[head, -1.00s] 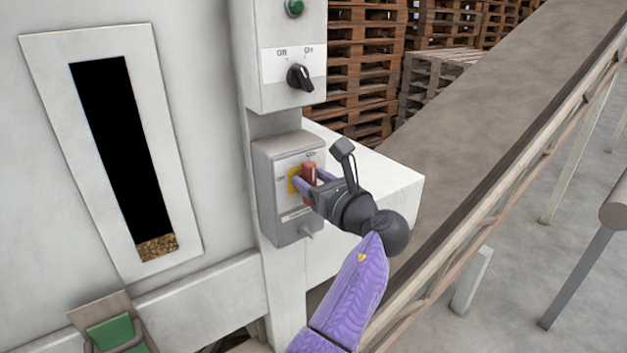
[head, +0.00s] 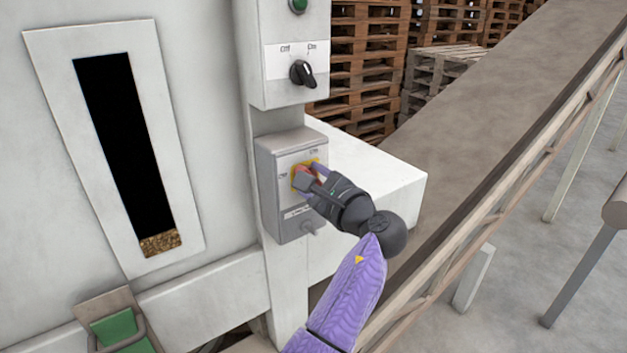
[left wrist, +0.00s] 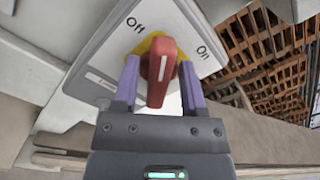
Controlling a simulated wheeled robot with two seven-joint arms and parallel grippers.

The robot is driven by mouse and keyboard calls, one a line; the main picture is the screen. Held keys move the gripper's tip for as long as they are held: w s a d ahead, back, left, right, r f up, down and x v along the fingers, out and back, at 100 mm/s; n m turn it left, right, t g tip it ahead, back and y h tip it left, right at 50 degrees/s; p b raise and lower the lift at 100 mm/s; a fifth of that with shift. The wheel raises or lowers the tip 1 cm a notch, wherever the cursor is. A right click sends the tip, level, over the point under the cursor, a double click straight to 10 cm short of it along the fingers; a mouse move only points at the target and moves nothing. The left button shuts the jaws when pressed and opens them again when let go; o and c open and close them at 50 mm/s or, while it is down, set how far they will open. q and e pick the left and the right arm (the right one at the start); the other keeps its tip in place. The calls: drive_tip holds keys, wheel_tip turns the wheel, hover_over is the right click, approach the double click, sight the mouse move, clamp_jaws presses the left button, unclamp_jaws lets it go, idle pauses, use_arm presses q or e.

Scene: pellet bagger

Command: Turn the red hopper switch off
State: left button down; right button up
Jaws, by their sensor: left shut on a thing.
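The red switch handle (left wrist: 161,72) sits on a yellow plate (left wrist: 184,59) on a grey switch box (head: 266,200). The words Off and On are printed beside the plate. In the left wrist view the handle's upper end points between the two words, nearer Off. My left gripper (left wrist: 158,66) is shut on the handle, one purple finger on each side. In the head view my left gripper (head: 311,178) covers most of the handle and plate. My right gripper is not in view.
A box above carries a black Off/On knob (head: 302,74) and a green button (head: 298,5). A white wall with a dark sight window (head: 120,150) is at the left. A conveyor belt (head: 490,120) runs along the right, with wooden pallets (head: 365,60) behind.

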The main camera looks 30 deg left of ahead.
use_arm(q)
drive_tip(key=n+b, duration=0.1)
drive_tip(key=n, duration=0.2)
drive_tip(key=f+n+b, duration=0.1)
drive_tip(key=n+b, duration=0.1)
drive_tip(key=n, duration=0.1)
drive_tip(key=n+b, duration=0.2)
drive_tip(key=n, duration=0.1)
drive_tip(key=shift+s+a+f+n, duration=0.1)
drive_tip(key=shift+s+f+n, duration=0.1)
drive_tip(key=shift+n, duration=0.2)
drive_tip(key=shift+r, duration=0.1)
idle(0.3)
drive_tip(key=shift+c, duration=2.4)
unclamp_jaws()
drive_tip(key=b+v, duration=0.1)
drive_tip(key=v, duration=0.9)
